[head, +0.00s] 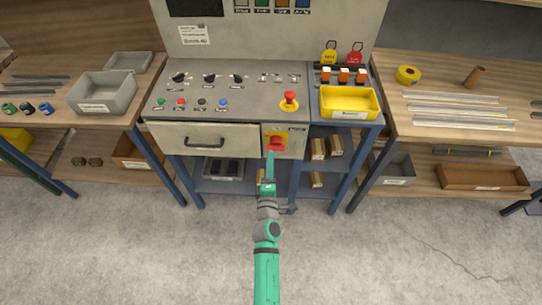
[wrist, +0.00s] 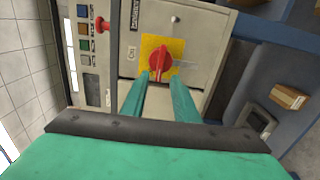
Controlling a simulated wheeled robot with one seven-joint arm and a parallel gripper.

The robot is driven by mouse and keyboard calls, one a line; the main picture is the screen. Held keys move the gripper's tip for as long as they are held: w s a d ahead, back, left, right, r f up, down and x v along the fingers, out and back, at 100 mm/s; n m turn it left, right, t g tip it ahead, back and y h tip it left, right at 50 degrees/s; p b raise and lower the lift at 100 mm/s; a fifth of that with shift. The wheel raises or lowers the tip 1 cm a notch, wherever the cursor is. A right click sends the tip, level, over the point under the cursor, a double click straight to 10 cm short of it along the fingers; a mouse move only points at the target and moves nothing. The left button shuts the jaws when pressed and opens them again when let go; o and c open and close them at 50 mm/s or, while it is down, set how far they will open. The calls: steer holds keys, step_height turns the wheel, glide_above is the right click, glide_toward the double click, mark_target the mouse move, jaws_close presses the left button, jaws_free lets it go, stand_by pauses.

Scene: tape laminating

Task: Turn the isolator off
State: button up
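The isolator is a red rotary knob (head: 276,143) on a yellow plate, set in the front of the grey control cabinet, right of the drawer. In the wrist view the red knob (wrist: 161,58) is seen close up, with the picture turned sideways and an ON label beside the plate. My gripper (head: 270,154) is just in front of the knob. In the wrist view its two green fingers (wrist: 158,77) are apart, with their tips at the knob's near edge. I cannot tell whether they touch it.
Above are a red emergency-stop button (head: 289,99), several small buttons and dials, and a yellow bin (head: 348,102). A drawer handle (head: 205,144) juts out to the left. Side benches hold a grey bin (head: 103,93) and metal strips (head: 455,108). The floor in front is clear.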

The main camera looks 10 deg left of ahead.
steer(key=s, duration=0.7)
steer(key=shift+d, duration=0.45)
steer(key=s+d+r+m, duration=0.2)
steer(key=s+m, duration=0.4)
steer(key=s, duration=0.5)
steer(key=s+d+r+m+g+h, duration=0.1)
steer(key=s+d+r+m, duration=0.2)
steer(key=s+m, duration=0.4)
steer(key=s+d+r+m+g+h, duration=0.1)
steer(key=s+d+r+m, duration=0.2)
steer(key=s, duration=1.4)
steer(key=m, duration=0.3)
steer(key=shift+d+m, duration=0.3)
steer(key=shift+d, duration=0.05)
steer(key=shift+s+d, duration=0.1)
steer(key=shift+d, duration=0.05)
